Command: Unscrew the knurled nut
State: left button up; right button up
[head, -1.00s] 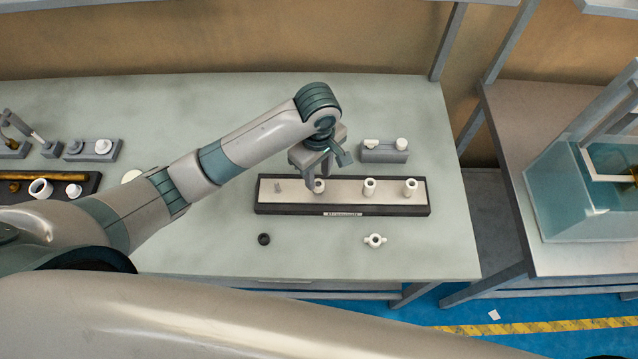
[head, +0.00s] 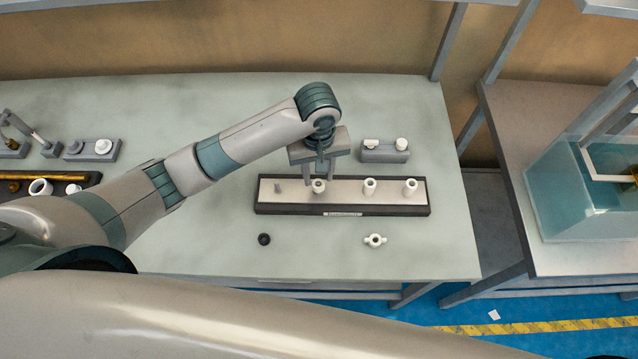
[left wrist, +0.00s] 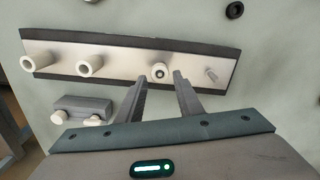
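My left gripper (head: 320,180) is open, pointing down at this part. In the left wrist view the fingertips (left wrist: 161,77) stand on either side of it, with gaps showing; contact is not visible. My right gripper is out of view.
On the tray, a thin grey stud (head: 278,186) stands left of the part and two white posts (head: 369,187) (head: 410,187) right. A dark ring (head: 264,239) and a winged white nut (head: 375,240) lie in front. A grey block (head: 385,154) stands behind.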

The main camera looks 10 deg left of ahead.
aim_at(318, 184)
pick_arm(q)
jog(key=shift+m, duration=0.6)
jog(key=m, duration=0.4)
jog(key=shift+m, duration=0.5)
jog(key=m, duration=0.4)
jog(key=shift+f, duration=0.2)
jog(key=shift+f, duration=1.3)
